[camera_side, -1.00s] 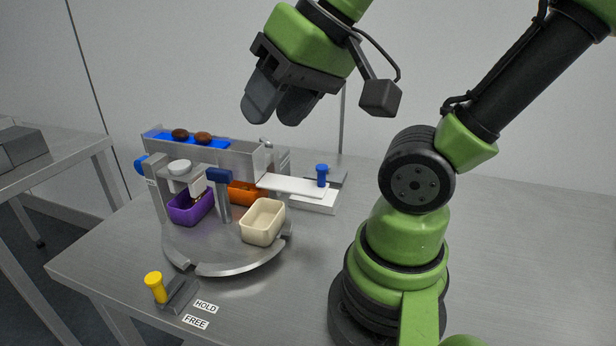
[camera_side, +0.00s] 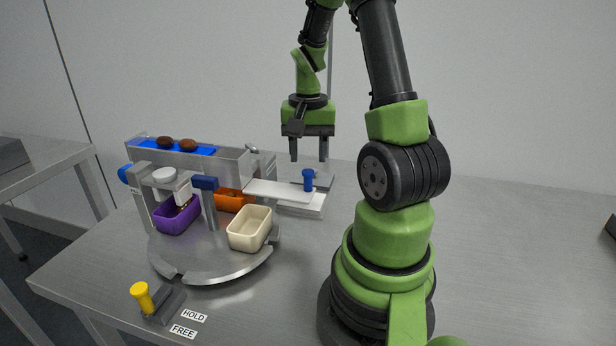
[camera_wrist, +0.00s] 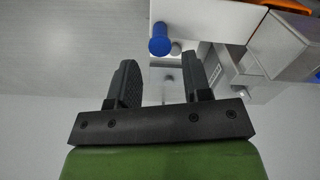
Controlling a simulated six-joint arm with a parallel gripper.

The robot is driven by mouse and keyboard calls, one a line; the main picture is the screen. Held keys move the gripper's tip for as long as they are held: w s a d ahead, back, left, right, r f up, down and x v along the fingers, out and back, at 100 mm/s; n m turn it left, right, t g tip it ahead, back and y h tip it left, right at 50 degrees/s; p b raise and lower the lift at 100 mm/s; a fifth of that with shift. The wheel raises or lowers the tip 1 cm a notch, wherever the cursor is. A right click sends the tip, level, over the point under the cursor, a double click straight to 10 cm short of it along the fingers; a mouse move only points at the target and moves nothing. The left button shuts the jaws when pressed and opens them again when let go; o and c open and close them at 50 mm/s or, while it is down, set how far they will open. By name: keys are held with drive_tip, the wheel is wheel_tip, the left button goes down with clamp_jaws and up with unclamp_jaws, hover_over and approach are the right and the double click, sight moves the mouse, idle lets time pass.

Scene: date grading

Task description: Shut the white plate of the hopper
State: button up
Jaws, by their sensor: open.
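The white plate (camera_side: 268,188) sticks out to the right from the metal hopper housing (camera_side: 236,168). An upright blue knob (camera_side: 308,181) stands near its outer end. In the wrist view the plate (camera_wrist: 207,18) and knob (camera_wrist: 160,46) lie just beyond my fingertips. My gripper (camera_side: 308,160) is open and empty, fingers pointing down, above or slightly behind the knob. In the wrist view the knob lines up with the gap between my fingers (camera_wrist: 170,66). I see no clear contact.
Two brown dates (camera_side: 176,142) lie on the blue strip of the channel. Below, purple (camera_side: 177,217), orange (camera_side: 228,203) and cream (camera_side: 248,231) bins stand around a round metal table (camera_side: 215,266). A yellow-knobbed lever (camera_side: 141,297) stands at front left.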

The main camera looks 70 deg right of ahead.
sight(308, 171)
wheel_tip(308, 171, down, 6)
drive_tip(key=shift+r, duration=0.1)
